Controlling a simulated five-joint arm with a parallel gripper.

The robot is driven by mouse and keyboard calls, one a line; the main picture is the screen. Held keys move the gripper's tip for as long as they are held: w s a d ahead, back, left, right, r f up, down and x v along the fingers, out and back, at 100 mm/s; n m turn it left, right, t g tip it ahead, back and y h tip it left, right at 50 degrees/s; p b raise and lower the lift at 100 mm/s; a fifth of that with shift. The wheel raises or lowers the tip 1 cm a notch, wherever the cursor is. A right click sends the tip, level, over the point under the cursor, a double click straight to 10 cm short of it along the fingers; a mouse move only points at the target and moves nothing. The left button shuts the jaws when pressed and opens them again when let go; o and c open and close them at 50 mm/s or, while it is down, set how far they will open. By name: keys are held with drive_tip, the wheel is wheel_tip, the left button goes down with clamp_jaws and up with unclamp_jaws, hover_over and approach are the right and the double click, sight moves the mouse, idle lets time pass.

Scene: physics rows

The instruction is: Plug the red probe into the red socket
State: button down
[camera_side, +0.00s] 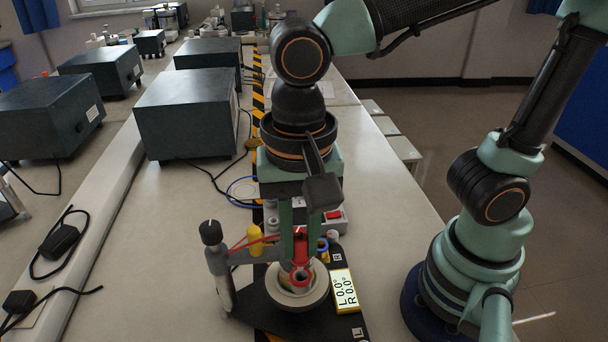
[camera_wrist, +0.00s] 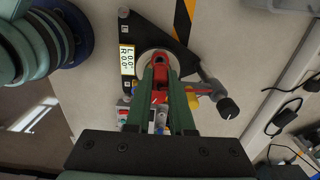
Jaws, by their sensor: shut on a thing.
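My gripper (camera_side: 300,236) points straight down over a pale round dish (camera_side: 280,294) on a black plate, in the side view. It is shut on a red piece (camera_side: 300,252), which I take for the red probe. The red piece also shows between the green fingers in the wrist view (camera_wrist: 160,95). No separate red socket can be made out; the fingers hide part of this area.
A stand with a black knob (camera_side: 211,232) and a yellow piece (camera_side: 254,240) is close left of my gripper. A yellow-edged readout (camera_side: 345,290) lies right of the dish. A box with a red switch (camera_side: 333,214) is behind. Large dark boxes (camera_side: 187,112) line the bench at left.

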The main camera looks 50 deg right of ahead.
sight(300, 257)
drive_tip(key=shift+f, duration=1.6)
idle(2.1)
drive_tip(key=c, duration=0.7)
unclamp_jaws()
drive_tip(key=shift+o, duration=0.3)
drive_tip(key=shift+o, duration=0.9)
drive_tip(key=shift+r, duration=3.75)
